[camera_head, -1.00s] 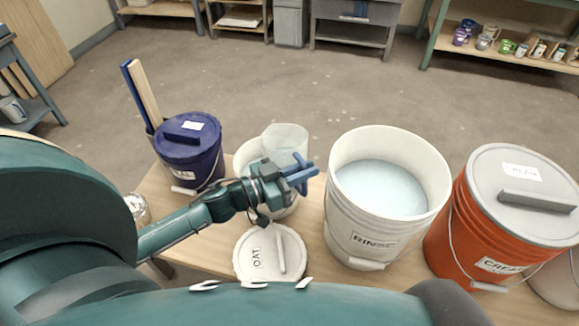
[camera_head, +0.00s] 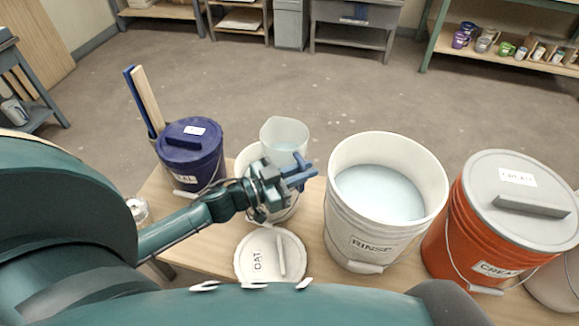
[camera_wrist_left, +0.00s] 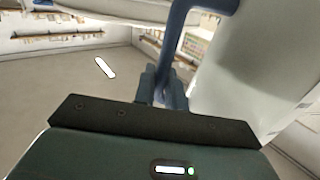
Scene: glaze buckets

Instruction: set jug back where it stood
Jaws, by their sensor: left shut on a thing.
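The jug (camera_head: 284,136) is a translucent pale beaker with a blue handle (camera_head: 300,174). My left gripper (camera_head: 287,180) is shut on that handle and holds the jug upright over or just behind a white bucket (camera_head: 247,159). The arm hides much of the bucket. In the left wrist view, the blue handle (camera_wrist_left: 176,50) runs down between the fingers (camera_wrist_left: 160,88), and the jug's pale wall (camera_wrist_left: 235,80) fills the right side. The jug's base is hidden. My right gripper is out of view.
The white RINSE bucket (camera_head: 340,225) holds pale liquid, right of the jug. An orange bucket (camera_head: 450,240) with a grey lid stands farther right, a lidded blue bucket (camera_head: 190,165) at left. A white OAT lid (camera_head: 262,272) lies in front on the wooden table (camera_head: 205,250).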

